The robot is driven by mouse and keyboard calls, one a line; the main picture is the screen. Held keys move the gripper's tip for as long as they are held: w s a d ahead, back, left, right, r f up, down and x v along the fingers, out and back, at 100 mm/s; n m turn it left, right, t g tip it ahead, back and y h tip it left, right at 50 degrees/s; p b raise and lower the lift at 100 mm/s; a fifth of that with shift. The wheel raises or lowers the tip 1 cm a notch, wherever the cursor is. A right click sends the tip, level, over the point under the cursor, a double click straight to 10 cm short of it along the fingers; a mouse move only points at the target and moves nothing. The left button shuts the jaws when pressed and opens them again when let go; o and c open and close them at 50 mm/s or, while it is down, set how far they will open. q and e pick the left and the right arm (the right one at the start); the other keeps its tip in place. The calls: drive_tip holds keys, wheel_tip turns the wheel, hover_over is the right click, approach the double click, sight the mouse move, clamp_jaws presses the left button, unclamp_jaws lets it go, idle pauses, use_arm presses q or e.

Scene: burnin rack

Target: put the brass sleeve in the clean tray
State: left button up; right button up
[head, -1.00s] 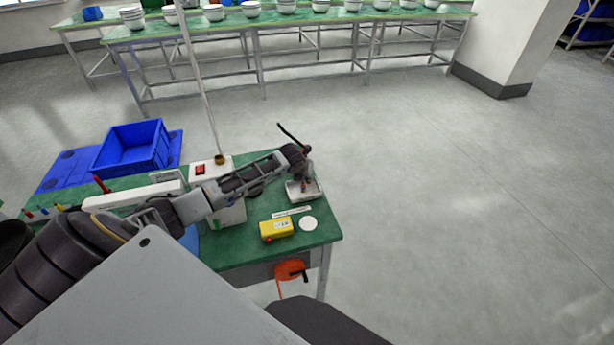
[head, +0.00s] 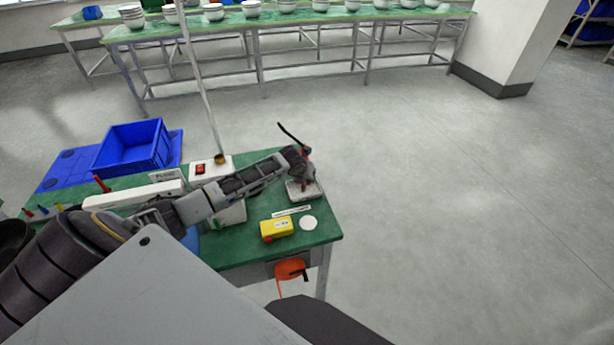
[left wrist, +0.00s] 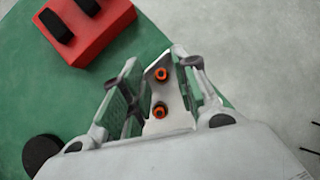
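My left gripper (head: 306,181) is over a small pale metal tray (head: 314,191) near the right end of the green table. In the left wrist view its two fingers (left wrist: 163,98) are apart, with a pale metal surface (left wrist: 158,125) between them. Two orange-red rings with dark centres, one (left wrist: 161,74) above the other (left wrist: 160,110), show there; I cannot tell whether either is the brass sleeve. A small brass-coloured piece (head: 220,159) is at the foot of a white pole on a white box. I cannot tell which container is the clean tray. My right gripper is not in view.
A yellow box (head: 276,229) and a white disc (head: 308,223) are in front of the tray. A blue crate (head: 133,148) stands at the back left. A red block (left wrist: 87,28) with black parts is beside my fingers. Open floor lies to the right.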

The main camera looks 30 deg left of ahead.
use_arm(q)
drive_tip(key=shift+r, duration=0.1)
drive_tip(key=shift+v, duration=0.95)
drive_tip(key=a+v, duration=0.1)
drive_tip(key=v, duration=0.9)
drive_tip(key=shift+d, duration=0.45)
